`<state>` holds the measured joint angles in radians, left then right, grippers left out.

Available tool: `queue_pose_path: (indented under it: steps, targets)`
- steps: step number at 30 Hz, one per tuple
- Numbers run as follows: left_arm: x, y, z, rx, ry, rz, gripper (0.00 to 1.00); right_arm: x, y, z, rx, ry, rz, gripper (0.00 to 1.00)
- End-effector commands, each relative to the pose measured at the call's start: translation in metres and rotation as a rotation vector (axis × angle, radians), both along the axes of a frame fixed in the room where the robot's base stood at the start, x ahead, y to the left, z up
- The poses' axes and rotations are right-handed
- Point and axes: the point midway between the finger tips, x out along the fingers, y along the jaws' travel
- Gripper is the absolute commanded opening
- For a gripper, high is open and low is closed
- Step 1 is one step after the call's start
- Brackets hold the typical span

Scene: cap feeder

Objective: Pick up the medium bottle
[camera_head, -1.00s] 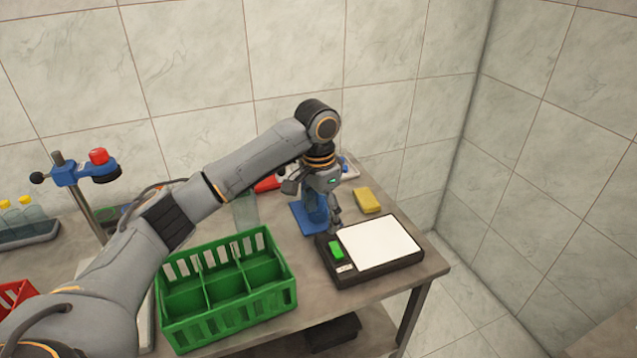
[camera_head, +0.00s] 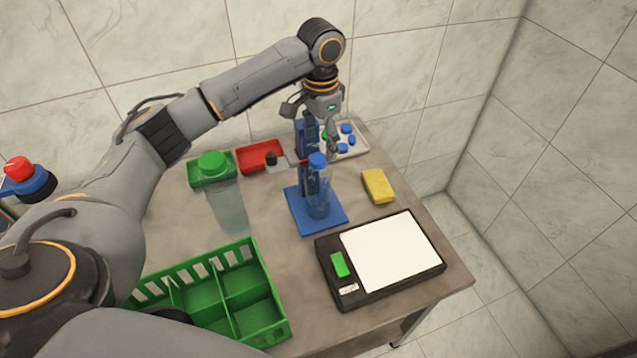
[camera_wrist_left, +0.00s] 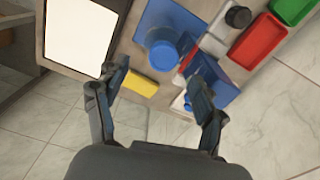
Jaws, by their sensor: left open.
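A clear bottle with a blue cap (camera_head: 318,190) stands upright on a blue stand (camera_head: 333,221). It fits the medium bottle by size. A larger bottle with a green cap (camera_head: 226,200) stands to its left. My left gripper (camera_head: 318,130) is open and empty, just above and behind the blue cap in the head view. In the left wrist view the blue cap (camera_wrist_left: 162,54) lies beyond the gap between the open fingers (camera_wrist_left: 160,85), clear of both. My right gripper is not in view.
A green divided crate (camera_head: 255,270) is at front left. A black scale with a white plate (camera_head: 390,252) is at front right, with a yellow sponge (camera_head: 378,186) behind it. Red (camera_head: 262,154) and green (camera_head: 197,178) trays and a tray of blue caps (camera_head: 356,148) sit at the back.

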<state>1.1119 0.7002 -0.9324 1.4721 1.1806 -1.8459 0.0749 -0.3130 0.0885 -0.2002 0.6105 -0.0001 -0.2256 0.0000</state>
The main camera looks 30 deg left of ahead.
Motion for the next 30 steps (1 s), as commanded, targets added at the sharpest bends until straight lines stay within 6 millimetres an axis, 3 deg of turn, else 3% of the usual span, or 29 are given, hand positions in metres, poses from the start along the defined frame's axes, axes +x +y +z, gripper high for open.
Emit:
queue_pose_path:
  steps: [6,15,22,30]
  targets:
    - [0.0,0.0,-0.037,0.0,0.002,0.001,0.69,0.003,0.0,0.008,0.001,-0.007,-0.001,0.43]
    - [-0.001,0.002,-0.061,0.002,0.003,0.001,0.69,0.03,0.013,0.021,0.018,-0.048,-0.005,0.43]
    - [-0.002,0.003,-0.094,0.0,0.0,0.0,0.69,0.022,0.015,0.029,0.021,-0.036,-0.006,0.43]
    - [-0.001,0.003,-0.1,0.001,-0.002,-0.001,0.69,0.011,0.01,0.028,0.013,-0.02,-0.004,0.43]
